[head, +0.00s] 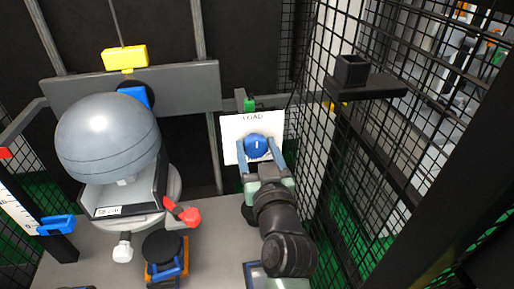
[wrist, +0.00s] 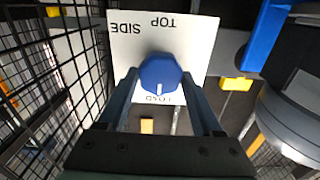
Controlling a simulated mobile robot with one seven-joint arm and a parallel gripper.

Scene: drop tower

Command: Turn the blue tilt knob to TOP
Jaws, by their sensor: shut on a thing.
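The blue tilt knob (head: 257,144) sits on a white label plate (head: 232,126). In the head view the word LOAD shows at the plate's top edge. In the wrist view the plate (wrist: 120,45) is seen upside down, with TOP, SIDE and LOAD printed around the knob (wrist: 160,70). The knob's white pointer line is on the side towards LOAD. My gripper (head: 258,148) has a finger on each side of the knob and is shut on it; the fingers also show in the wrist view (wrist: 160,76). The fingers hide parts of the plate.
A yellow block (head: 125,56) hangs above. A black mesh fence (head: 310,110) and a bracket with a black cup (head: 351,71) stand close on the right.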

